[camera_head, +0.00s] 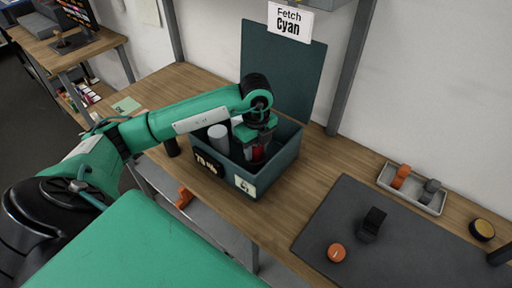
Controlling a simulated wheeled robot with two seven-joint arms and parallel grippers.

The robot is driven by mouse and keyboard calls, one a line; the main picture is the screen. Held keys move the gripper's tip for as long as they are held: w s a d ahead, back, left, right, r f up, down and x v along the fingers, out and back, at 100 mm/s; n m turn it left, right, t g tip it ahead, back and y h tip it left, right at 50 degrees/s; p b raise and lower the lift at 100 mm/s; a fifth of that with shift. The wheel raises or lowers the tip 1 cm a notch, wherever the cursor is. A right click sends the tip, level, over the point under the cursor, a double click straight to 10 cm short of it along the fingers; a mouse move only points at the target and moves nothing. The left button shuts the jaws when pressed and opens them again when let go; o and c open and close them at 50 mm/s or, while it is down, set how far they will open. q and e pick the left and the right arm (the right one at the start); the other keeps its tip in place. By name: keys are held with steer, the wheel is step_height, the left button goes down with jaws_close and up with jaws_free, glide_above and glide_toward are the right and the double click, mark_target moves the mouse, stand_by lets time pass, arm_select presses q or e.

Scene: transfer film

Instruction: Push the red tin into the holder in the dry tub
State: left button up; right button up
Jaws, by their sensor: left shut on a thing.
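The red tin (257,153) is inside the teal tub (282,165), in its right half, upright as far as I can see. My left gripper (256,147) reaches down into the tub from above and is shut on the red tin. The gripper covers the tin's top, and the tub's front wall hides its lower end. The holder under the tin is hidden, so I cannot tell how deep the tin sits. The tub's lid (282,75) stands open at the back. My right gripper is not in view.
A grey cylinder (218,138) stands in the tub's left part. To the right lie a dark mat (390,245) with an orange round piece (336,252) and a black item (372,222). A grey tray (412,190) and a yellow-topped round thing (482,229) are near the wall.

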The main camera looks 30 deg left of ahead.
arm_select(q)
steer(key=shift+f, duration=0.35)
steer(key=o, duration=1.1)
steer(key=shift+r, duration=0.15)
steer(key=shift+r+b, duration=0.3)
steer(key=shift+r, duration=0.1)
step_height(320, 180, up, 11)
steer(key=shift+r+b, duration=0.1)
steer(key=shift+b, duration=0.55)
steer(key=shift+r, duration=0.8)
